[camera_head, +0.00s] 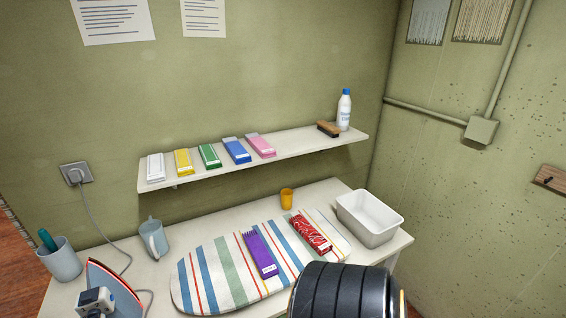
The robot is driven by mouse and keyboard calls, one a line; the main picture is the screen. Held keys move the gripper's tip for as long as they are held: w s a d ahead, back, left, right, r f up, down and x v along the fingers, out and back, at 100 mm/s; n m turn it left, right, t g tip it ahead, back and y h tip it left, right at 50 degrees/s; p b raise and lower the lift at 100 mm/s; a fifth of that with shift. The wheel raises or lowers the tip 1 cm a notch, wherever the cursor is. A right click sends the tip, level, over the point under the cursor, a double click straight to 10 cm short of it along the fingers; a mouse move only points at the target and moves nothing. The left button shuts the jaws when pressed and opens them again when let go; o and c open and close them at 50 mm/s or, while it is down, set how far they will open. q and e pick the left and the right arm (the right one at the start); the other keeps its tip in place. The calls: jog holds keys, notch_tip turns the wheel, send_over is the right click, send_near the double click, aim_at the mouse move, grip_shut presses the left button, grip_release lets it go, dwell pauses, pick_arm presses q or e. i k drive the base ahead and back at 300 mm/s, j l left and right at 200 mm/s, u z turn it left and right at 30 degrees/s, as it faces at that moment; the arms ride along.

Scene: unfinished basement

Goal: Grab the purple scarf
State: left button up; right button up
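The purple scarf (260,254) is folded into a narrow strip with a fringed far end and a small pale label at its near end. It lies on the striped ironing board (212,268) on the table, near the board's middle. A red patterned folded scarf (311,232) lies to its right on the same board, apart from it. Neither gripper shows in the head view. A dark, ribbed part of my arm covers the board's near right area; the purple scarf is clear of it.
An iron (108,296), a grey cup (60,262) and a jug (154,238) stand at left. The wall shelf (210,176) holds several folded scarves, a brush (328,129) and a bottle (344,110).

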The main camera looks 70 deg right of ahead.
aim_at(266, 266)
jog(key=z, duration=1.9)
jog(key=j, duration=0.15)
jog(key=u, duration=0.05)
